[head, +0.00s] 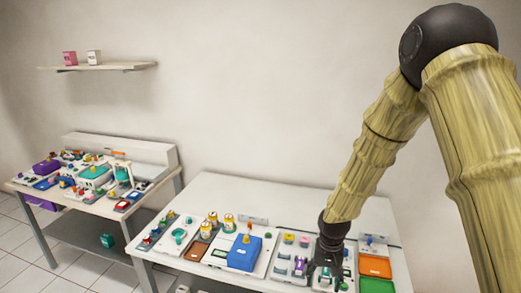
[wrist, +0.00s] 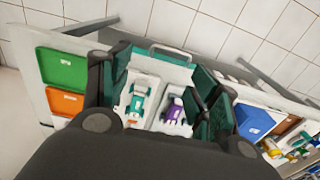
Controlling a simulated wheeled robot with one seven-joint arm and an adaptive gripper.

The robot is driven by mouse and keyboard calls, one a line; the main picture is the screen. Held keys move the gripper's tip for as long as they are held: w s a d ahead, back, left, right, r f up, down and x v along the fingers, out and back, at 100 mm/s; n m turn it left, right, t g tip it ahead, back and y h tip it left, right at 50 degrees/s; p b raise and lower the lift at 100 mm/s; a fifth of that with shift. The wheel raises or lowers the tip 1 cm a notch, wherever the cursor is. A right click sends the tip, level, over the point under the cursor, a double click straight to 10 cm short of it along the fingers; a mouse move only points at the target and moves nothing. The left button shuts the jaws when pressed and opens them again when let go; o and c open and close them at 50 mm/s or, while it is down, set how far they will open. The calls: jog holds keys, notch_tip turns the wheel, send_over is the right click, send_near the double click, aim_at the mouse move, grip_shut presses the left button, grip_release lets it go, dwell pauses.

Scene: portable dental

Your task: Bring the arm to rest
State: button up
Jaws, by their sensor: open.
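My arm reaches down from the upper right of the head view over the near white table (head: 300,205). My gripper (head: 327,278) points down low over the right part of that table, close to small coloured items. In the wrist view, the two dark fingers (wrist: 160,100) are spread apart with nothing held between them. Below and between them show a teal-and-white item (wrist: 138,100) and a purple-and-white item (wrist: 174,107) on a pale surface. I cannot tell exactly how far the fingertips are above these.
Right of my gripper are an orange tray (head: 375,266) and a green tray (head: 376,286). Left are a blue box (head: 244,253) and several jars (head: 228,222). A second crowded table (head: 60,195) stands left; a shelf (head: 98,67) hangs on the wall.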

jog(key=s+f+n+y+b, duration=0.1)
jog(key=s+f+b, duration=0.1)
jog(key=s+f, duration=0.8)
jog(key=s+f+b, duration=0.2)
jog(key=s+f, duration=0.6)
jog(key=f, duration=0.5)
jog(key=s+d+f+b, duration=0.1)
jog(key=s+f, duration=0.1)
jog(key=s, duration=0.3)
jog(key=s+d+f+n+b, duration=0.1)
jog(key=s+f, duration=0.1)
jog(key=s, duration=0.4)
jog(key=s+d+f+h+b, duration=0.1)
jog(key=s+f, duration=0.1)
jog(key=s, duration=0.4)
jog(key=shift+s+d+f+n, duration=0.2)
jog(key=shift+f+n, duration=0.1)
jog(key=shift+n, duration=0.1)
